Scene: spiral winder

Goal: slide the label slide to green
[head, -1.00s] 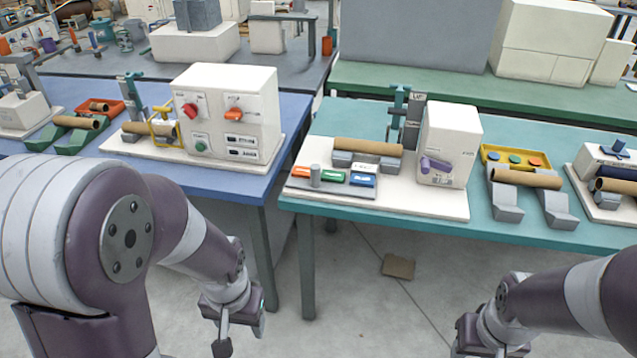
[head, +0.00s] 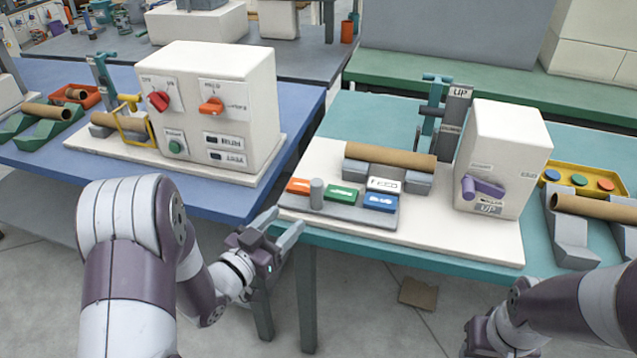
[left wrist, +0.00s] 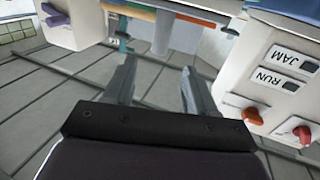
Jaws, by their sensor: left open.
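The label slide is a grey plate (head: 345,216) at the front left of a white base on the teal table. It bears an orange label (head: 299,186), a green label (head: 341,195) and a blue label (head: 381,203). A grey upright knob (head: 317,193) stands at the front, between the orange and green labels. My left gripper (head: 286,220) is open and empty, just left of and in front of the plate, apart from the knob. Its spread fingers show in the left wrist view (left wrist: 158,72). My right gripper (head: 482,340) is at the bottom edge; its fingers are unclear.
Behind the labels, a cardboard tube (head: 390,160) rests on grey supports. A white box (head: 503,155) with a purple handle (head: 482,188) stands to the right. The blue table (head: 225,204) is at left, with a narrow gap between the tables.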

